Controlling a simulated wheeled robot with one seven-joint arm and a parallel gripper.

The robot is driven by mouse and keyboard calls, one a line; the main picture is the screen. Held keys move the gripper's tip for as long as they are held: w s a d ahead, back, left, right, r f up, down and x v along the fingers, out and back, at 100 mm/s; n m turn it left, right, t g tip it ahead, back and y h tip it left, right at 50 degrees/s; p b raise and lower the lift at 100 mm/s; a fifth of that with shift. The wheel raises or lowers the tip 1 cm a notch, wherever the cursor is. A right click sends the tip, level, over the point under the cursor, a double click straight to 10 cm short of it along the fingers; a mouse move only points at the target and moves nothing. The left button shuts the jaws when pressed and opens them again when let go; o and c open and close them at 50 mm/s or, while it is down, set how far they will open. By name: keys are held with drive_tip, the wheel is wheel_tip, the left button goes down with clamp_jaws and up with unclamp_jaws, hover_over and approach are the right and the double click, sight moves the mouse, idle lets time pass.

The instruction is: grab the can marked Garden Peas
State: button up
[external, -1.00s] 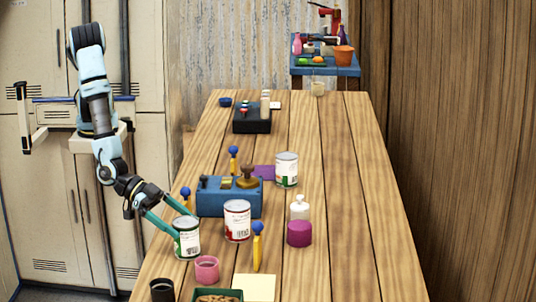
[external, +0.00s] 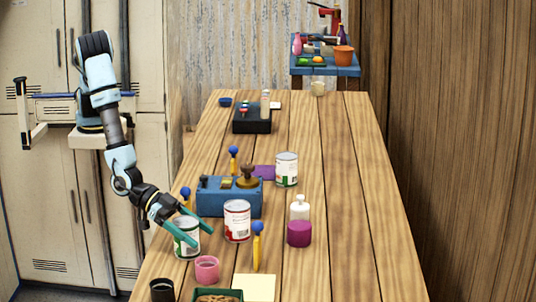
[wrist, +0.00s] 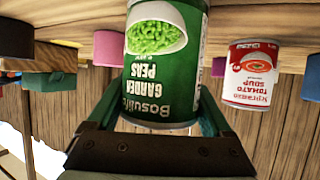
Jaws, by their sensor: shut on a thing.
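The Garden Peas can (external: 185,250) stands upright on the near left part of the wooden table. In the wrist view the same can (wrist: 160,82) appears upside down, with a green label, a picture of peas in a bowl and the words "Garden Peas". My gripper (external: 194,236) reaches in from the left with its teal fingers on either side of the can. In the wrist view my gripper (wrist: 160,108) is shut on the can, which fills the space between the fingers. The can's far side is hidden.
A red-and-white Tomato Soup can (external: 237,222) stands just right of the held can. A pink cup (external: 207,268) is close in front, and a blue box (external: 228,203) behind. Another can (external: 287,168) stands farther back. The table's right side is mostly clear.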

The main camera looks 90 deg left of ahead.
clamp_jaws()
drive_tip(key=shift+r, duration=0.1)
